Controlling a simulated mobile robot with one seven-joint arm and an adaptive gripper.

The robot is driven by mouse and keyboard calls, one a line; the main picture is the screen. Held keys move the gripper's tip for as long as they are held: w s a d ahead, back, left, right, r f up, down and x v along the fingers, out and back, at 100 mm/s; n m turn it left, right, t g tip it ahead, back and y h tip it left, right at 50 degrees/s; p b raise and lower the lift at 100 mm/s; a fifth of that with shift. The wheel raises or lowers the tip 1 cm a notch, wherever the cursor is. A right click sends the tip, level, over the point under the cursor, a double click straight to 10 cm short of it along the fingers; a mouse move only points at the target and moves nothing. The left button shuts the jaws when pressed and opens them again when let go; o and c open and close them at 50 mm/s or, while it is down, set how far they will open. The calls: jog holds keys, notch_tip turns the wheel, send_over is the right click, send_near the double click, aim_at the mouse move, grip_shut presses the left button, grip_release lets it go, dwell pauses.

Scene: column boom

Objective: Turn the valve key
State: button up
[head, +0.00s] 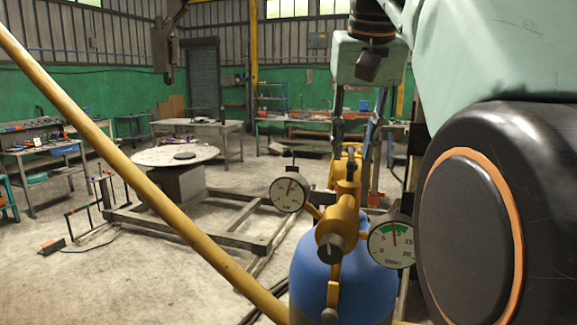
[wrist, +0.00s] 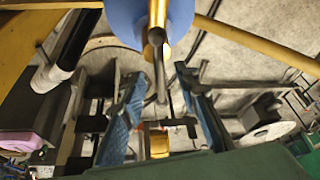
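A blue gas cylinder (head: 343,270) stands at the lower middle of the head view. It carries a yellow valve body (head: 340,225) with a dark round fitting in front. The cylinder's blue top (wrist: 125,20) and a yellow valve part (wrist: 157,15) show at the top of the wrist view. A narrow grey stem (wrist: 161,85), possibly the valve key, lies between the finger ends. My gripper (wrist: 158,82) is open, its two blue-padded fingers apart on either side of the stem. In the head view my gripper (head: 355,178) hangs pointing down behind the valve top. Contact cannot be told.
Two round gauges, left (head: 290,192) and right (head: 392,243), flank the valve. A yellow bar (head: 130,165) crosses the left foreground diagonally. A metal floor frame (head: 215,232) and a round-topped table (head: 173,155) stand behind. Workbenches (head: 200,130) line the walls. Open floor lies at left.

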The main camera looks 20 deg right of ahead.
aim_at(352, 154)
jog(key=x, duration=0.4)
